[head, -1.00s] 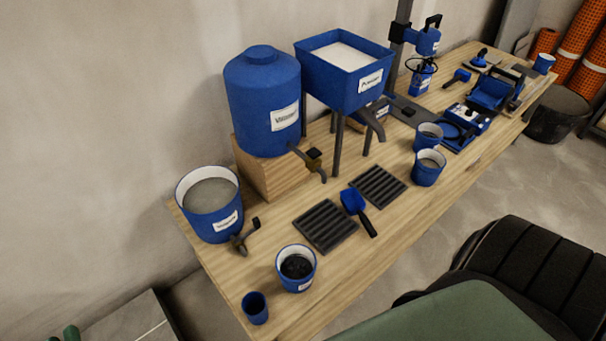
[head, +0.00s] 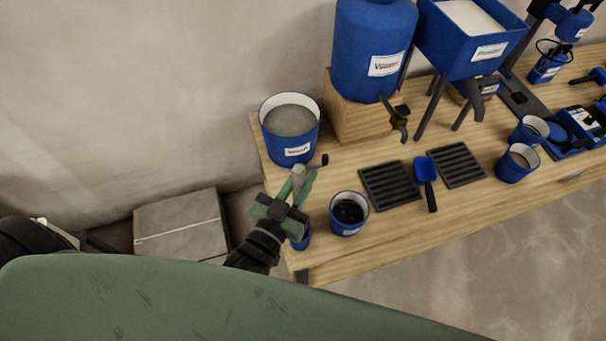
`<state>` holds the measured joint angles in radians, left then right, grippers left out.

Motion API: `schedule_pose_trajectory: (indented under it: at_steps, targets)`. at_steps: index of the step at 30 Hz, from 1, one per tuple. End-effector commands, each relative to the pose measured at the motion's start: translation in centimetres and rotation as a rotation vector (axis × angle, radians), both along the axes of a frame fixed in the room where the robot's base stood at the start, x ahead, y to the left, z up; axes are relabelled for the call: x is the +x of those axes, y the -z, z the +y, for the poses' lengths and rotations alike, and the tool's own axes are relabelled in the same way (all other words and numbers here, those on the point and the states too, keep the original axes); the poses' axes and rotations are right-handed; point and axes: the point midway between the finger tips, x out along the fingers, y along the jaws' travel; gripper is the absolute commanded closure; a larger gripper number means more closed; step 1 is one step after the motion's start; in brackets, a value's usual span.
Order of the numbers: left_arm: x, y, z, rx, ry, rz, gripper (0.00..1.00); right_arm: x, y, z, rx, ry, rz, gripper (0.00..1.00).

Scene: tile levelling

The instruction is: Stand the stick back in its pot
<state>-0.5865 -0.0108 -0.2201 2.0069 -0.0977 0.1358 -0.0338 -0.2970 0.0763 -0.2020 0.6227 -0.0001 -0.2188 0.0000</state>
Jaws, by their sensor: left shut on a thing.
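My left gripper (head: 299,188), with green fingers, is at the left end of the workbench, above the near left corner. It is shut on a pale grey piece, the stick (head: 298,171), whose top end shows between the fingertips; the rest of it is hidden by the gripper. The small dark blue pot (head: 302,243) stands on the bench just below and right of the gripper, largely hidden behind it. I cannot tell whether the stick touches the pot. My right gripper is not in view.
A blue bucket of grey material (head: 290,142) stands behind the gripper, and a blue cup with dark contents (head: 349,221) stands close to its right. Ribbed dark trays (head: 389,185) and a blue scoop (head: 425,172) lie further right. The wooden bench's (head: 400,231) front strip is clear.

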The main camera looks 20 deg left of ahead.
Motion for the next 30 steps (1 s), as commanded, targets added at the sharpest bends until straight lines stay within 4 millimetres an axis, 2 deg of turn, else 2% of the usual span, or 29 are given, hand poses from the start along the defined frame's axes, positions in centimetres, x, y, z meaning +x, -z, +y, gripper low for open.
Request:
schedule_pose_trajectory:
  at_steps: [1, 19, 30]
  targets:
    - [0.0, 0.7, 0.0, 0.000, 0.000, 0.000, 1.00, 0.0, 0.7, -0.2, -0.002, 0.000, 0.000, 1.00]
    - [0.0, 5.4, 0.0, -0.001, -0.001, 0.000, 1.00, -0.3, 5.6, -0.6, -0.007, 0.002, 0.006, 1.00]
    - [0.0, 8.2, 0.0, -0.001, -0.001, 0.000, 1.00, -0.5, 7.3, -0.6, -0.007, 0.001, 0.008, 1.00]
